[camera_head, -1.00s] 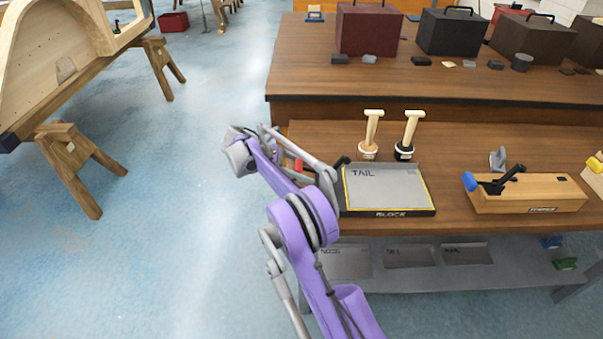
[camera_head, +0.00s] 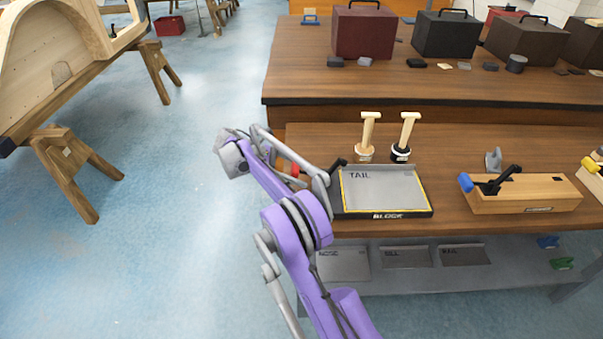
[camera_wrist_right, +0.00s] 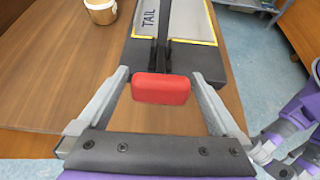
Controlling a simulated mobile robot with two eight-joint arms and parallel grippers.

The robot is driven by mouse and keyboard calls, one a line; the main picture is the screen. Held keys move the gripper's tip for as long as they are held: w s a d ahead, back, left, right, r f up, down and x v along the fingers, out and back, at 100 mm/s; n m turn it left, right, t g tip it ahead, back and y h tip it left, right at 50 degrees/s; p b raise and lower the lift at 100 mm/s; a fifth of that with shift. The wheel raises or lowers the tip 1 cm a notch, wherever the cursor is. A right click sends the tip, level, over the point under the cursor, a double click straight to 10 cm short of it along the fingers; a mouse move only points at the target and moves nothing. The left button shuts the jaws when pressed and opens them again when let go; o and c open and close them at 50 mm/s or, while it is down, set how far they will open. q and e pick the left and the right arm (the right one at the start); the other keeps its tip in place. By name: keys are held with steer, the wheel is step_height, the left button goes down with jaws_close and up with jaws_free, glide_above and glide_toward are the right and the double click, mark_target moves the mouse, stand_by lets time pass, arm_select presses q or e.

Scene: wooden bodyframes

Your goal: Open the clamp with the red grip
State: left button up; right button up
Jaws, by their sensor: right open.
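The clamp's red grip (camera_wrist_right: 160,88) is a rounded red block on a black lever (camera_wrist_right: 162,45) at the near end of the TAIL block (camera_wrist_right: 140,62). In the head view, the red grip (camera_head: 294,170) shows only in part behind my right arm, left of the TAIL block (camera_head: 385,213). My right gripper (camera_wrist_right: 160,80) is open, with one grey finger on each side of the red grip and a gap on both sides. In the head view, the right gripper (camera_head: 303,172) is partly hidden by its own arm links. My left gripper is not in view.
Two wooden-handled stamps (camera_head: 368,140) stand behind the TAIL block on the workbench (camera_head: 460,145). A wooden block with a blue-grip clamp (camera_head: 525,193) stands to the right. A shelf (camera_head: 430,278) is below.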

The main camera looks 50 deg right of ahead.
steer(key=v, duration=0.9)
steer(key=shift+a+p, duration=0.2)
steer(key=shift+p, duration=0.25)
steer(key=shift+w+r, duration=0.1)
steer(key=s+a+r+m+t+y+p, duration=0.1)
steer(key=s+a+r+t+p, duration=0.2)
steer(key=a, duration=0.4)
steer(key=s+a+r+m+t+y+p, duration=0.1)
steer(key=s+a+r+m+t+y, duration=0.1)
steer(key=s+a+r+t, duration=0.45)
steer(key=s+a+f+m+t+y+p, duration=0.1)
steer(key=s+a+f+m+t+y, duration=0.1)
steer(key=s+a+f, duration=0.2)
steer(key=s+a+f+m+t+y+p, duration=0.2)
steer(key=s+a+f, duration=0.3)
steer(key=s+a, duration=0.6)
steer(key=shift+a+m+t+y, duration=0.4)
steer(key=shift+a+m+t, duration=0.25)
steer(key=shift+a, duration=0.15)
steer(key=shift+f, duration=0.1)
